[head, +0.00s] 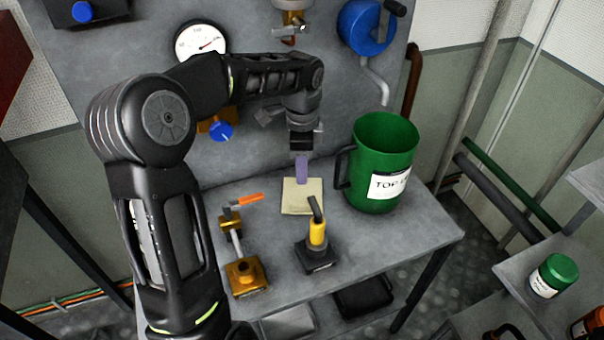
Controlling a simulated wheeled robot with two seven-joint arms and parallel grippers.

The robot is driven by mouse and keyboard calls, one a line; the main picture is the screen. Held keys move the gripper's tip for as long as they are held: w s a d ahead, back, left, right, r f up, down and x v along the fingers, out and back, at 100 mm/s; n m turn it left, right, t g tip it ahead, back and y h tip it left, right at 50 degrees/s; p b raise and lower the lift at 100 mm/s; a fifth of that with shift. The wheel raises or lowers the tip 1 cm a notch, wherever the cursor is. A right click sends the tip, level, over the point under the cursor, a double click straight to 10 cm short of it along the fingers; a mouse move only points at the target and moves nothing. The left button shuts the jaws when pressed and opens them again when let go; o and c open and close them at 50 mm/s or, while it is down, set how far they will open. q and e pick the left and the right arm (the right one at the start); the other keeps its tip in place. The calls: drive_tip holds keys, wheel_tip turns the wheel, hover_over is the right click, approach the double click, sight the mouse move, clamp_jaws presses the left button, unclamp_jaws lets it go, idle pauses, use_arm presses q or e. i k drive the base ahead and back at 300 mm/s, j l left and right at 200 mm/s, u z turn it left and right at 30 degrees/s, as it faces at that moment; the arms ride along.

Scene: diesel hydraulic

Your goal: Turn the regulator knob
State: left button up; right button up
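A blue knob (221,131) sits on a brass fitting on the grey back panel, below a round white gauge (201,42). It is partly behind my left arm, and I cannot read its turn position. My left gripper (303,148) points down in front of the panel, to the right of this knob and apart from it. A purple strip (302,168) shows directly under the gripper, above a cream pad (297,203). I cannot tell whether the fingers hold it. My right gripper is out of view.
A green jug (381,165) stands on the bench at right. A brass valve with an orange lever (248,199) and a yellow-handled device (317,234) stand at the front. Another blue knob (82,11) is at upper left, and a blue round part (363,27) at upper right.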

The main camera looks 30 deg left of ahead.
sight(220, 130)
drive_tip(key=k+l, duration=0.15)
drive_tip(key=k, duration=0.35)
drive_tip(key=k+l, duration=0.15)
drive_tip(key=k, duration=0.35)
